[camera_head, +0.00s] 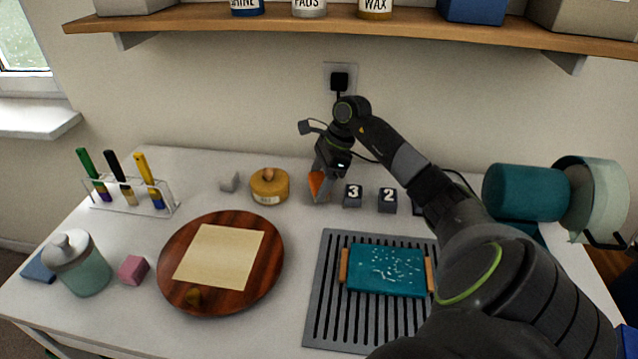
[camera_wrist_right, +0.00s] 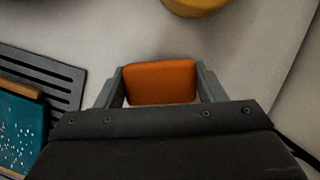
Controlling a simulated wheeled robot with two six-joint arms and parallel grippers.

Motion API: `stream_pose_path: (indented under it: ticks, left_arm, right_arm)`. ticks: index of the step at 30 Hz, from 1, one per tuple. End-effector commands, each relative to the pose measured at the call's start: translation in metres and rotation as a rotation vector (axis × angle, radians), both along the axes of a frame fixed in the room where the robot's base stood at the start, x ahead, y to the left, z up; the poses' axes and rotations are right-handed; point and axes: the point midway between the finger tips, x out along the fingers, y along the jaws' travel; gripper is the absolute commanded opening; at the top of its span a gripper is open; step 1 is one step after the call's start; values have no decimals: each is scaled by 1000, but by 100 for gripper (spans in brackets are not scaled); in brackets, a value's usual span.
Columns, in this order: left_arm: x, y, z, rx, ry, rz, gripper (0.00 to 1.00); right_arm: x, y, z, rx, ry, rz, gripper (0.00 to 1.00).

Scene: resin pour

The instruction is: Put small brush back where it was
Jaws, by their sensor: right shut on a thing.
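A clear rack (camera_head: 130,196) at the left of the table holds a green-handled brush (camera_head: 92,172), a black-handled brush (camera_head: 119,176) and a yellow-handled brush (camera_head: 148,178), all leaning upright. I cannot tell which one is the small brush. My right gripper (camera_head: 317,190) is at the back of the table, left of the number blocks. It is shut on an orange block-like thing (camera_wrist_right: 160,83), gripped between both fingers in the wrist view; it does not look like a brush. My left gripper is not in view.
A yellow tin (camera_head: 268,187) stands left of my right gripper, beside a grey cube (camera_head: 229,181). Dark number blocks (camera_head: 353,196) stand to its right. A round wooden board (camera_head: 220,297), a slotted grey mat (camera_head: 322,290) with a teal tray (camera_head: 386,269), and a jar (camera_head: 83,267) stand nearer.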

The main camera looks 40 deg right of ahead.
Motion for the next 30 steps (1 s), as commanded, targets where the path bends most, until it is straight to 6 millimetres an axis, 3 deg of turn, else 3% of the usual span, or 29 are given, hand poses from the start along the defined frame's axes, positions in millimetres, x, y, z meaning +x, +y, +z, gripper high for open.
stream_pose_path:
  ticks: [3,14,15,19,30]
  left_arm:
    - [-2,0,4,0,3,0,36]
    - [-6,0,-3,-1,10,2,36]
    - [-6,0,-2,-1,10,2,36]
    - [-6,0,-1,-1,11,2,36]
    - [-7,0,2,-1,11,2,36]
  right_arm:
    - [-1,0,-13,2,3,0,45]
    - [0,0,-18,-1,0,0,45]
    - [0,0,-18,-1,0,0,66]
    - [0,0,-17,-1,0,0,83]
    - [0,0,-14,-1,0,0,85]
